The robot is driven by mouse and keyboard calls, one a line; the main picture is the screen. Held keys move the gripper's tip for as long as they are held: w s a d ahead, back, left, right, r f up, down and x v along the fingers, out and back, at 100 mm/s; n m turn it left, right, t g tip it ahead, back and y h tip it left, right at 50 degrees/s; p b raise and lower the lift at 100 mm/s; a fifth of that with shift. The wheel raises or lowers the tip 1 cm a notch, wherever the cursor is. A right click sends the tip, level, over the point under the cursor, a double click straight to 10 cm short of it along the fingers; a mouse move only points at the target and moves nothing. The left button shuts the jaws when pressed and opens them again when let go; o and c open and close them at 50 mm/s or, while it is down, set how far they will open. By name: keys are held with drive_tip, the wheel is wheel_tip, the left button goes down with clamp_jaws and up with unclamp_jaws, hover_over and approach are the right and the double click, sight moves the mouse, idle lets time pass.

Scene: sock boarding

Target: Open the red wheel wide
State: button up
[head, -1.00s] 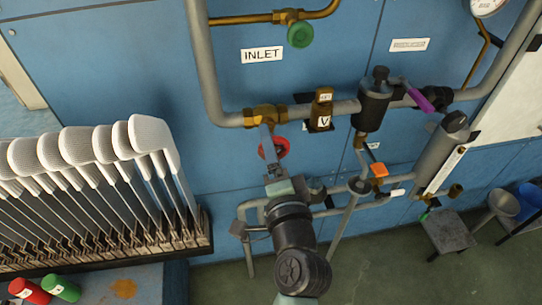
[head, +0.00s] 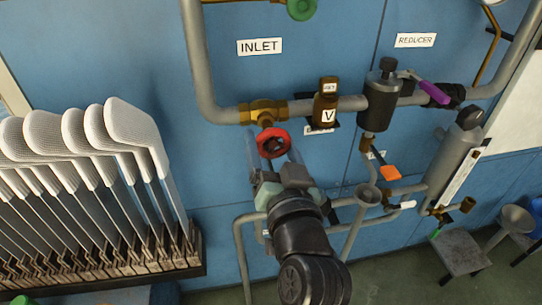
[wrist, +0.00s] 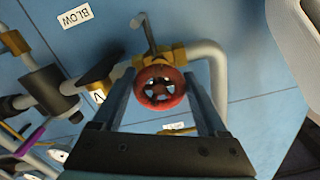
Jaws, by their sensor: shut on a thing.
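The red wheel (head: 273,132) is on a brass valve (head: 262,112) in the grey pipe below the INLET label. My gripper (head: 280,156) comes up from below and is shut on the red wheel. In the wrist view, the wheel (wrist: 160,72) sits between my two fingers (wrist: 160,84), one on each side of its rim. The spokes and the gaps between them show. The stem behind the wheel is mostly hidden.
A brass block marked V (head: 326,112) and a black reducer body (head: 380,102) follow on the pipe to the right. White sock forms (head: 135,130) stand in a rack at left.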

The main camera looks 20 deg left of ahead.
drive_tip(key=shift+w+d+f+n+b, duration=0.1)
drive_tip(key=shift+n+b, duration=0.6)
drive_tip(key=shift+n, duration=0.4)
drive_tip(key=shift+f+n+b, duration=0.1)
drive_tip(key=shift+n+b, duration=0.6)
drive_tip(key=shift+n, duration=0.4)
drive_tip(key=shift+r, duration=0.1)
drive_tip(key=o, duration=1.3)
drive_tip(key=p+v, duration=0.1)
drive_tip(key=v, duration=1.2)
